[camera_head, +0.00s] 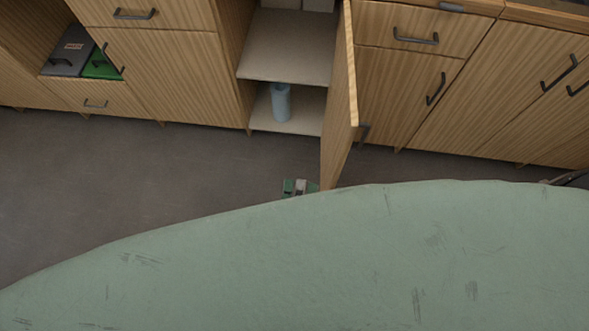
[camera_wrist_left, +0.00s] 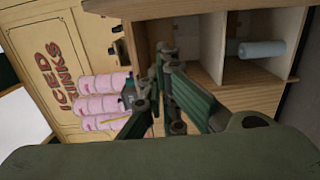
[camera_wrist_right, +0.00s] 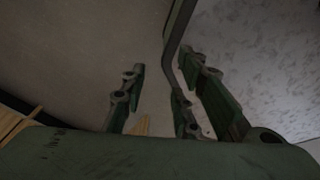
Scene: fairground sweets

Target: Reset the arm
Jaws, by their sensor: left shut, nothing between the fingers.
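My left gripper (camera_head: 300,186) shows as a small green and grey piece just above the green curved surface, beside the bottom of the open cabinet door (camera_head: 341,110). In the left wrist view its fingers (camera_wrist_left: 165,52) come together at the tips, shut and empty, before an open wooden compartment. My right gripper (camera_wrist_right: 164,62) shows in the right wrist view with its fingers apart. A dark bent bar (camera_wrist_right: 176,40) shows between or behind those fingers; whether it touches them I cannot tell.
A blue cylinder (camera_head: 281,103) stands on the cabinet's lower shelf (camera_head: 262,120). A drawer (camera_head: 82,82) at left holds a grey and a green piece. Pink-and-white containers (camera_wrist_left: 101,84) stand by an "ICED DRINKS" panel (camera_wrist_left: 60,55). Grey floor (camera_head: 130,180) is clear before the cabinets.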

